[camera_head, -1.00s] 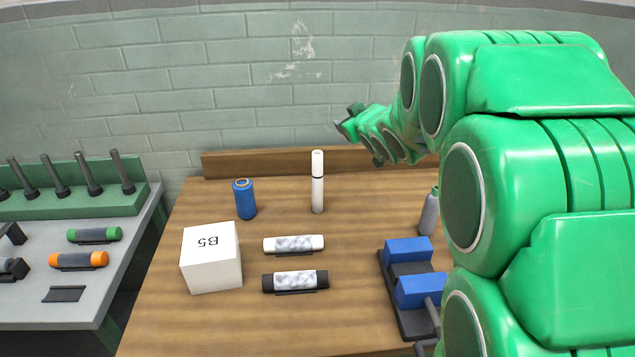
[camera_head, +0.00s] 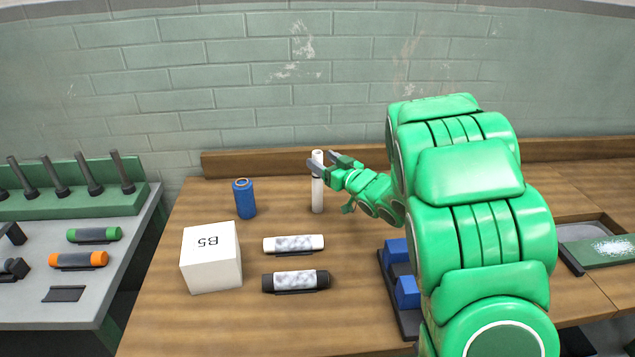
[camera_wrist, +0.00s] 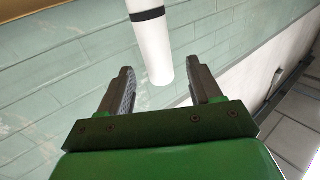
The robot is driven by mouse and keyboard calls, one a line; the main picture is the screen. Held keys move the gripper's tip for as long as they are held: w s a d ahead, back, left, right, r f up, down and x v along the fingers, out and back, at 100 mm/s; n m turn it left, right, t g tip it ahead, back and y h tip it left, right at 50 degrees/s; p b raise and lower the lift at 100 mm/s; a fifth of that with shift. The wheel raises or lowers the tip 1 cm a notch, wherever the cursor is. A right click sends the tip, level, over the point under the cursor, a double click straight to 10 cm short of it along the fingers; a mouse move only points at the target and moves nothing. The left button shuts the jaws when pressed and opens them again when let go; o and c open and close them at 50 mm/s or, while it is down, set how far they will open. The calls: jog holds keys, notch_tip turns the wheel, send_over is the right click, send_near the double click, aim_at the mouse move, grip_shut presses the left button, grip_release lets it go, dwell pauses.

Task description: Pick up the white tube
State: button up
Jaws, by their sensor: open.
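The white tube (camera_head: 317,197) stands upright near the back of the wooden table, a slim cylinder with a dark band. My gripper (camera_head: 321,161) is open at the height of the tube's upper part, and its fingers partly cover the tube there. In the wrist view, the tube (camera_wrist: 153,45) shows its black band, and its near end appears between the open fingers (camera_wrist: 161,68). I see a gap on each side of it. Whether the tube is fully between the fingertips in depth, I cannot tell.
A blue spool (camera_head: 244,199) stands left of the tube. A white box marked B5 (camera_head: 211,257), a white lying cylinder (camera_head: 293,244) and a black one (camera_head: 295,281) are nearer. A blue-and-black fixture (camera_head: 398,262) is partly hidden by my arm. The wooden back ledge (camera_head: 250,162) is behind.

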aim_at(313, 174)
jog(key=shift+w+a+f, duration=0.45)
jog(key=shift+w+f, duration=0.25)
jog(key=shift+f, duration=0.4)
jog(key=shift+w+a+f, duration=0.5)
jog(key=shift+w+f, duration=0.2)
jog(key=shift+f, duration=0.4)
jog(key=shift+w+a+f, duration=0.45)
jog(key=shift+w+f, duration=0.25)
jog(key=shift+f, duration=0.4)
jog(key=c, duration=1)
jog(key=shift+c, duration=0.2)
